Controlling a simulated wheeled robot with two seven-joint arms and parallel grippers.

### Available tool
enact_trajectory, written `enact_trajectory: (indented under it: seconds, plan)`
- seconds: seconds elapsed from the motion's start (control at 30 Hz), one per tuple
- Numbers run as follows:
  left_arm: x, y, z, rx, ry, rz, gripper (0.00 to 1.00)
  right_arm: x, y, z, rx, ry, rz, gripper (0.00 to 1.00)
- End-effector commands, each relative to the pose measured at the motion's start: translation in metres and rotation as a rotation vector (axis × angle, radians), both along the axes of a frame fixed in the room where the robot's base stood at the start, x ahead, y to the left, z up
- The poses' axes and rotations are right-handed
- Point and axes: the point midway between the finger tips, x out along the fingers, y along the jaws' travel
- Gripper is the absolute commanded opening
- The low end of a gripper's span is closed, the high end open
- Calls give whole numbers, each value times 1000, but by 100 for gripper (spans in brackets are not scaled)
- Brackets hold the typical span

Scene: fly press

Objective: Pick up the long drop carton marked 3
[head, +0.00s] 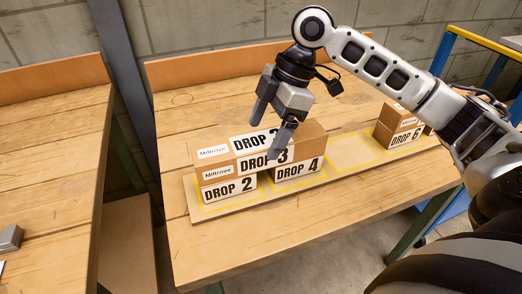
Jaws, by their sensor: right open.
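The long brown drop carton marked 3 (238,158) lies across two smaller cartons in the head view, with white labels on its top and front. It rests on the carton marked DROP 2 (229,189) at left and the carton marked DROP 4 (298,171) at right. My right gripper (267,136) is open and empty over the middle of the long carton. One finger shows in front of the carton's front face, the other over its far side; I cannot tell whether they touch it. The finger covers part of the lettering. My left gripper is out of view.
The cartons stand on a wooden board (345,158) with yellow outlines, on a wooden bench (215,255). Brown cartons, the lower marked DROP 6 (403,138), stand at the board's right end. Another bench (50,150) is at left, with a grey metal item (10,238).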

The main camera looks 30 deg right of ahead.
Motion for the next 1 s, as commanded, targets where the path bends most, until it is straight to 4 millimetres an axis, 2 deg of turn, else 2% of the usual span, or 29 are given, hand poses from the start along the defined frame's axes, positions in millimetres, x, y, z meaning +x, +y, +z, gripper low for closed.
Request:
enact_trajectory:
  seconds: [0.17,0.4,0.67,0.77,0.9,0.93,1.0]
  plan:
    - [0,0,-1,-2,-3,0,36,3,3,-12,1,3,0,82]
    - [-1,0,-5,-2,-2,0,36,9,12,-46,1,4,2,82]
    - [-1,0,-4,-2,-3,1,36,10,14,-51,0,-1,0,82]
    - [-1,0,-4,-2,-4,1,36,10,14,-51,0,0,0,60]
    - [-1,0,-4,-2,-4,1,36,10,14,-51,0,0,0,21]
    - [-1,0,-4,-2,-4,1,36,11,14,-49,1,-4,0,16]
    - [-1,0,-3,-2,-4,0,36,11,14,-49,1,-4,0,16]
